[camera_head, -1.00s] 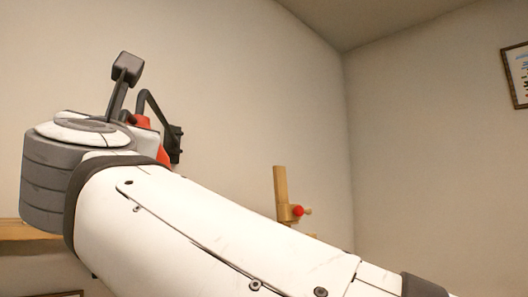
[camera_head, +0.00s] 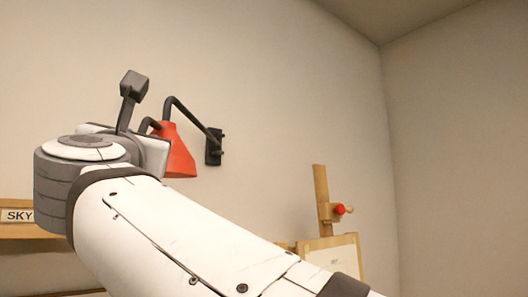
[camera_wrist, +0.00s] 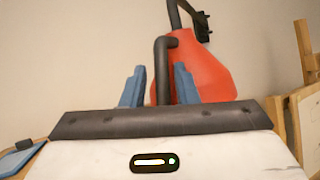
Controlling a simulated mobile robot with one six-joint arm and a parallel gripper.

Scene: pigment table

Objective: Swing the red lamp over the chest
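The red lamp (camera_head: 177,154) hangs from a dark curved arm on a black wall bracket (camera_head: 214,147), just right of my wrist in the head view. In the wrist view its red shade (camera_wrist: 206,72) fills the upper middle. A dark curved handle (camera_wrist: 162,62) stands in front of the shade and comes down between my fingers. My gripper (camera_wrist: 160,84) is open, one blue finger on each side of the handle, with a gap on both sides. The head view hides the fingers behind my wrist. No chest is in view.
A wooden shelf with a "SKY" label (camera_head: 18,216) is at the left, partly behind my arm. A wooden easel with a red knob (camera_head: 339,209) and a pale sheet (camera_head: 333,255) stands at the right. The wall between lamp and easel is bare.

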